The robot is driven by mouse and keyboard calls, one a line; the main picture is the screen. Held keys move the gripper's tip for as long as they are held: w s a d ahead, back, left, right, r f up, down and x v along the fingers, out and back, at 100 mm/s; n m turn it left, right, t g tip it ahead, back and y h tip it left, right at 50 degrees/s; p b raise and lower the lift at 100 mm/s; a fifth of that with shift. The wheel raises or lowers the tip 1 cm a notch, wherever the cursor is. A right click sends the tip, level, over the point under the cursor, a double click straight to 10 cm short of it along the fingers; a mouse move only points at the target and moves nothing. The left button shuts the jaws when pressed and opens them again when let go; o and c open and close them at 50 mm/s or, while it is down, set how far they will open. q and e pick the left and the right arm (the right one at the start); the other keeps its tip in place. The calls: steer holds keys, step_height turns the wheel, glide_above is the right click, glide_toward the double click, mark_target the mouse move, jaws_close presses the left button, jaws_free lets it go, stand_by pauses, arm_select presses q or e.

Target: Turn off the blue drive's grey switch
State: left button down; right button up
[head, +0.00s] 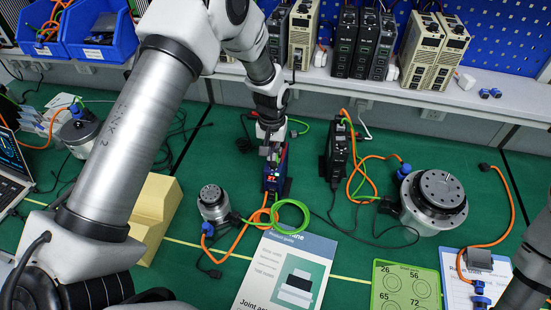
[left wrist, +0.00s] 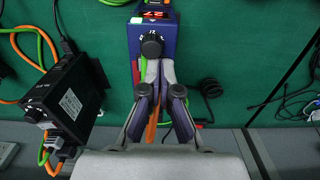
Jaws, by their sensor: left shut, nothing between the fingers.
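The blue drive (head: 273,178) stands on the green mat in the middle of the head view, with a red display on its face. In the left wrist view the blue drive (left wrist: 168,30) is at the top centre, with a lit red display and a round black knob (left wrist: 152,45). My left gripper (left wrist: 160,66) is shut and empty, its fingertips over the drive just below the knob. I cannot tell whether they touch it. The grey switch cannot be made out; the fingers cover part of the drive. In the head view my left gripper (head: 270,146) is above the drive's far end.
A black drive (head: 339,152) stands to the right, also seen in the left wrist view (left wrist: 68,103). A small round actuator (head: 213,204) and green and orange cables lie close by. A large actuator (head: 434,201), a booklet (head: 287,272) and a yellow block (head: 155,215) surround the area.

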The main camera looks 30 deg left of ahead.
arm_select(q)
steer(key=shift+f, duration=0.1)
step_height(320, 180, up, 7)
steer(key=p, duration=0.5)
steer(key=shift+p, duration=0.4)
